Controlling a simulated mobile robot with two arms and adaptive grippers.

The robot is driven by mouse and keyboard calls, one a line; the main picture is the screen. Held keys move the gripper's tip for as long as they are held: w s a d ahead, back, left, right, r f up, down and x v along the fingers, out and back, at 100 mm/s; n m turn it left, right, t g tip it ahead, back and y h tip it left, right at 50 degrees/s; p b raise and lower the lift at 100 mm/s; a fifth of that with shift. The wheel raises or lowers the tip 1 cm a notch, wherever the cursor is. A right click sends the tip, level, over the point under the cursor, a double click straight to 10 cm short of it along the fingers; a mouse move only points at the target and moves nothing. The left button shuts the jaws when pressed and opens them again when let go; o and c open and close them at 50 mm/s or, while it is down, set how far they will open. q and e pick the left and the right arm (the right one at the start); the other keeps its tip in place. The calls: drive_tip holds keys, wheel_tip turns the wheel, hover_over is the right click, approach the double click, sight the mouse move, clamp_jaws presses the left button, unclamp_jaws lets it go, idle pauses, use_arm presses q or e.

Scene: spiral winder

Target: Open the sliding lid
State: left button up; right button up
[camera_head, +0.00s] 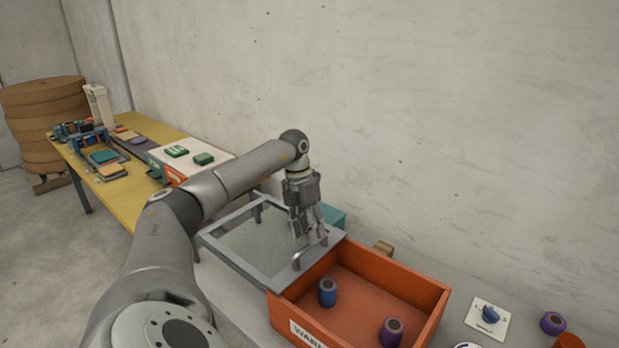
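The sliding lid (226,253) is a flat grey frame with a clear pane, seen at the picture's middle left. It lies to the left of the orange bin (433,318), and its right end meets the bin's left edge. Whether the fingers touch the handle cannot be told. The bin's inside shows uncovered, with a blue spool (328,293) and a purple spool (391,332) in it. My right gripper is not in view.
To the right are a white plate with a blue knob (490,315) and another purple spool (552,323). A yellow table (127,198) with boxes and tools stands at the back left. A concrete wall (430,120) runs close behind.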

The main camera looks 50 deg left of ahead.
use_arm(q)
wheel_tip(320, 180, up, 9)
drive_tip(key=a, duration=0.1)
drive_tip(key=shift+s+a, duration=0.25)
drive_tip(key=shift+a, duration=0.1)
drive_tip(key=shift+f, duration=0.1)
idle(0.4)
